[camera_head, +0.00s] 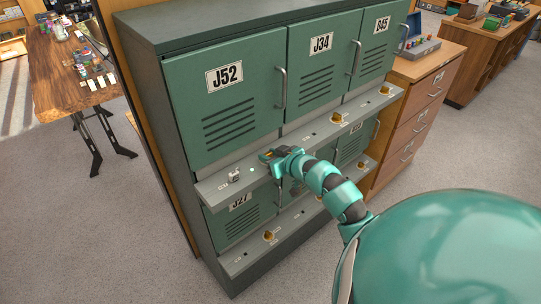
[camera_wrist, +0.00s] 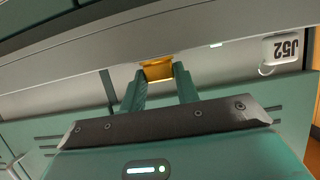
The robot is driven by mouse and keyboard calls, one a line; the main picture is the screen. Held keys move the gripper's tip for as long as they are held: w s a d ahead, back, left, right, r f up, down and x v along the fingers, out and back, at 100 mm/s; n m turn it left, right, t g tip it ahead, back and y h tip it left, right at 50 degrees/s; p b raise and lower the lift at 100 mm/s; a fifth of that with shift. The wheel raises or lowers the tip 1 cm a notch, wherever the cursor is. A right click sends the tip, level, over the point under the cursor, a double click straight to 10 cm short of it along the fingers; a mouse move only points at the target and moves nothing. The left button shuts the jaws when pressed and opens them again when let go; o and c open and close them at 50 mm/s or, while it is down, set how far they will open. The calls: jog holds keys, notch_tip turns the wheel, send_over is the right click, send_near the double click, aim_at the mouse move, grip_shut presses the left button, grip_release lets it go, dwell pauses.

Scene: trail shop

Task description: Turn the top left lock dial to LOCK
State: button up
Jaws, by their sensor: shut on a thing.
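The top left locker door (camera_head: 224,115) carries the label J52 and is closed. Its lock dial is hidden behind my gripper in the head view. In the wrist view, the yellow-orange dial (camera_wrist: 158,70) sits between the two green fingertips. My gripper (camera_head: 270,157) is at the grey ledge (camera_head: 215,190) below the J52 door, shut on the dial; it also shows in the wrist view (camera_wrist: 160,80). The dial's pointing direction and LOCK marking cannot be read.
A small white tag (camera_head: 235,175) marked J52 is on the ledge left of my gripper. Lockers J34 (camera_head: 318,65) and D45 (camera_head: 375,45) are to the right. Other yellow dials (camera_head: 336,118) sit on the ledges. A wooden drawer cabinet (camera_head: 420,100) stands right; carpet is clear in front.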

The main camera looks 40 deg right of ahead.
jog(key=shift+a+m+h, duration=0.1)
jog(key=shift+m+h, duration=0.3)
jog(key=shift+h, duration=0.1)
jog(key=shift+a+f+m+h, duration=0.1)
jog(key=shift+a+m+h, duration=0.15)
jog(key=shift+m+h, duration=0.6)
jog(key=shift+f+m+h+b, duration=0.2)
jog(key=shift+m+h+b, duration=0.15)
jog(key=shift+h+b, duration=0.15)
jog(key=m+h+b, duration=0.1)
jog(key=b, duration=0.1)
jog(key=m+h+b, duration=0.1)
jog(key=m+g+h+b, duration=0.1)
jog(key=b, duration=0.1)
jog(key=shift+w+a+f+h+b, duration=0.15)
jog(key=shift+a+f+h+b, duration=0.05)
jog(key=shift+a+h+b, duration=0.1)
jog(key=m+g+h+b, duration=0.2)
jog(key=b, duration=0.1)
jog(key=m+h+b, duration=0.1)
jog(key=b, duration=0.1)
jog(key=shift+r+g, duration=0.25)
jog(key=shift+g, duration=0.15)
jog(key=shift+r+m+h+b, duration=0.1)
jog(key=shift+m+h+b, duration=0.25)
jog(key=shift+m+b, duration=0.15)
jog(key=shift+r+g, duration=0.15)
jog(key=shift+g, duration=0.25)
